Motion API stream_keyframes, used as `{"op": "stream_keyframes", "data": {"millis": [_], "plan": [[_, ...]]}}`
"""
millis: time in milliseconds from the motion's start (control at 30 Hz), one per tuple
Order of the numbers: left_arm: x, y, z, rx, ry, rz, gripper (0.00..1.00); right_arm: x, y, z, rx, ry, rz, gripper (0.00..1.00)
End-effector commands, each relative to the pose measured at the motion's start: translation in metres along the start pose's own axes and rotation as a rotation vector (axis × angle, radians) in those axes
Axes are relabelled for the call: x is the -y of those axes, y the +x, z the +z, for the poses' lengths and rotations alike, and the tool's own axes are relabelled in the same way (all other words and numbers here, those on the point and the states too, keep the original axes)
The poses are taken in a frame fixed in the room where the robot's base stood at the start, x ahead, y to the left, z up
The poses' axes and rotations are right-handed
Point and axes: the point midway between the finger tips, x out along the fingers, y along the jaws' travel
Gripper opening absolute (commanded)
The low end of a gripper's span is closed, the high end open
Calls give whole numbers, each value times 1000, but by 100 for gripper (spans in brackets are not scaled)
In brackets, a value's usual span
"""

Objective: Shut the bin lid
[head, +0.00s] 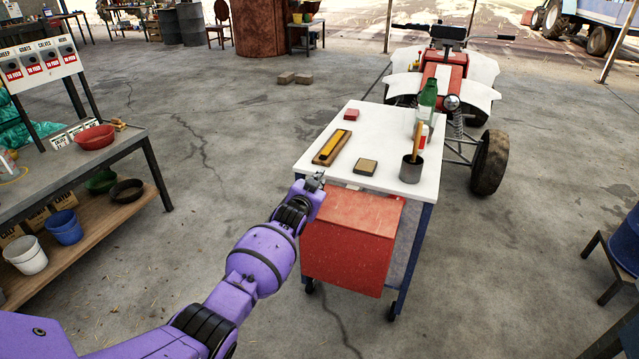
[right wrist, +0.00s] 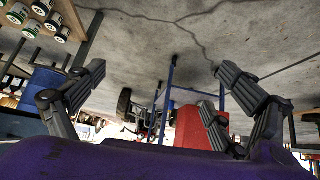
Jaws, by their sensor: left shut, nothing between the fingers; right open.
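The red bin (head: 345,262) hangs at the near side of the white-topped cart (head: 375,130). Its red lid (head: 355,211) lies across the top of the bin, sloping slightly toward me. I cannot tell whether a small gap remains under it. My left gripper (head: 316,180) is shut and empty at the lid's back left corner, by the cart top's edge; I cannot tell whether it touches. In the right wrist view, my right gripper (right wrist: 162,68) is open and empty, its fingers wide apart. The red bin (right wrist: 193,127) shows beyond them, with the picture upside down.
On the cart top are a wooden tray with a yellow bar (head: 333,147), a small block (head: 366,167), a grey cup (head: 412,168) and a green bottle (head: 427,99). Floor in front is clear.

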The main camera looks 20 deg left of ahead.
Motion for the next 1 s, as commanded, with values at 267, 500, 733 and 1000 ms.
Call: {"op": "stream_keyframes", "data": {"millis": [267,500,733,1000], "plan": [[0,-1,3,7,1,1,0,0,0,-2,-4,0,0,93],[10,-7,-35,-5,0,-2,0,-1,-10,-28,-37,6,1,93],[13,-47,-41,-3,0,-2,0,-4,-21,-46,-64,10,4,93],[14,-94,-39,-1,1,-1,0,-4,-28,-36,-43,13,4,93]]}}
